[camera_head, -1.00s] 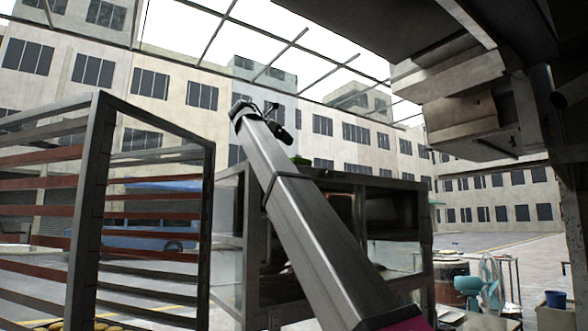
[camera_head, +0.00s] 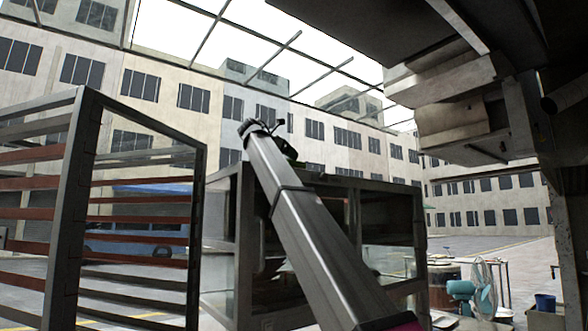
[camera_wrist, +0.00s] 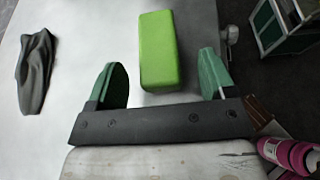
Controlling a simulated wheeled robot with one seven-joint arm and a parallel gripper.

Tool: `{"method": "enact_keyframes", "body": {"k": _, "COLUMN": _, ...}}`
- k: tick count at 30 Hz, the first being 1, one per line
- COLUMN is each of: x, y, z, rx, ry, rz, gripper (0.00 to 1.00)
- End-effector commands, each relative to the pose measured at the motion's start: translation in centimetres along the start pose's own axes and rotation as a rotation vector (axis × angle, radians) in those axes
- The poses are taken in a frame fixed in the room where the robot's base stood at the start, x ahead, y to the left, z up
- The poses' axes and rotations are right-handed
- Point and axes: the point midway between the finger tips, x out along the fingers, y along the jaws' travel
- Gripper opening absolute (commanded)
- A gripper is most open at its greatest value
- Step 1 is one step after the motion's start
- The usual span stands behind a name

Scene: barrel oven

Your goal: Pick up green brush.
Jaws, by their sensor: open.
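A bright green block-shaped thing (camera_wrist: 158,50), which looks like the green brush, lies on a pale flat surface (camera_wrist: 75,60) in the wrist view. Its bristles cannot be made out. My gripper (camera_wrist: 163,64) has its two dark green fingers spread apart, one on each side of the block's near end in the picture. There is a gap on both sides, and nothing is held. Whether the fingertips are level with the block or above it cannot be told. In the head view my arm reaches up across the glass cabinet, and the fingers are too small to make out.
A crumpled grey-green cloth (camera_wrist: 35,70) lies left of the block. A glass-sided cabinet (camera_head: 340,185) stands behind my arm. A slatted rack (camera_head: 68,215) stands at left. A teal fan (camera_head: 484,285) and blue bucket (camera_head: 545,302) are at right.

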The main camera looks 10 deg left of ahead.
Motion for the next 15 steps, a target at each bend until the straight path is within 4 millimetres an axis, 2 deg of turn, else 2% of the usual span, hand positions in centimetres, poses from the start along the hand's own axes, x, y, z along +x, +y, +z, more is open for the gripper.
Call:
{"method": "enact_keyframes", "body": {"k": 3, "x": 1.9, "y": 0.2, "z": 0.3, "rx": 0.000, "ry": 0.000, "rz": -0.003, "gripper": 0.77}}
{"method": "enact_keyframes", "body": {"k": 6, "x": 3.0, "y": 0.2, "z": 0.2, "rx": 0.000, "ry": 0.000, "rz": -0.002, "gripper": 0.77}}
{"method": "enact_keyframes", "body": {"k": 13, "x": 3.2, "y": 0.2, "z": 0.2, "rx": 0.000, "ry": 0.000, "rz": -0.001, "gripper": 0.77}}
{"method": "enact_keyframes", "body": {"k": 14, "x": 3.2, "y": 0.2, "z": 0.2, "rx": 0.000, "ry": 0.000, "rz": -0.001, "gripper": 0.73}}
{"method": "enact_keyframes", "body": {"k": 15, "x": 3.2, "y": 0.2, "z": 0.2, "rx": 0.000, "ry": 0.000, "rz": -0.001, "gripper": 0.60}}
